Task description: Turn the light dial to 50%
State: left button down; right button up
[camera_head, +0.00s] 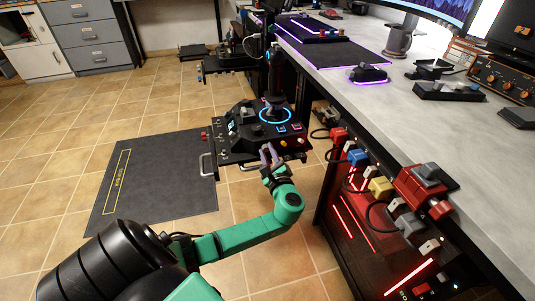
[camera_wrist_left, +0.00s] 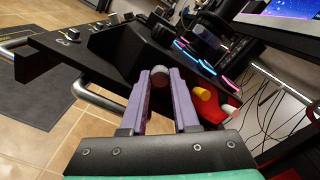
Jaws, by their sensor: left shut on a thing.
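The light dial (camera_wrist_left: 158,75) is a small grey ridged knob on the front of the black control panel (camera_wrist_left: 108,40). In the left wrist view it sits between the tips of my left gripper's purple fingers (camera_wrist_left: 160,90), which are shut on it. In the head view my left gripper (camera_head: 269,156) reaches the front edge of the black panel (camera_head: 240,142), and the dial itself is too small to make out there. I cannot read the dial's setting. My right gripper is not in view.
A yellow knob (camera_wrist_left: 203,93) and a red part (camera_wrist_left: 216,108) sit just right of my fingers. A joystick (camera_head: 274,85) with a blue glowing ring stands on the panel. Metal handles flank it. The desk (camera_head: 400,120) with coloured plugs is at the right.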

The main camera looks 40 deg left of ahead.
pick_arm(q)
jog(key=shift+f+n, duration=0.15)
jog(key=shift+n, duration=0.45)
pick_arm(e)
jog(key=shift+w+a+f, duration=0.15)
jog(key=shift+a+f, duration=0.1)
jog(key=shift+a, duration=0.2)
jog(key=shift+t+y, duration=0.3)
pick_arm(q)
jog(key=c, duration=0.7)
grip_release()
jog(key=shift+o, duration=0.2)
jog(key=p+v, duration=0.2)
jog(key=v, duration=1.2)
jog(key=shift+s+d, duration=0.2)
jog(key=shift+d, duration=0.1)
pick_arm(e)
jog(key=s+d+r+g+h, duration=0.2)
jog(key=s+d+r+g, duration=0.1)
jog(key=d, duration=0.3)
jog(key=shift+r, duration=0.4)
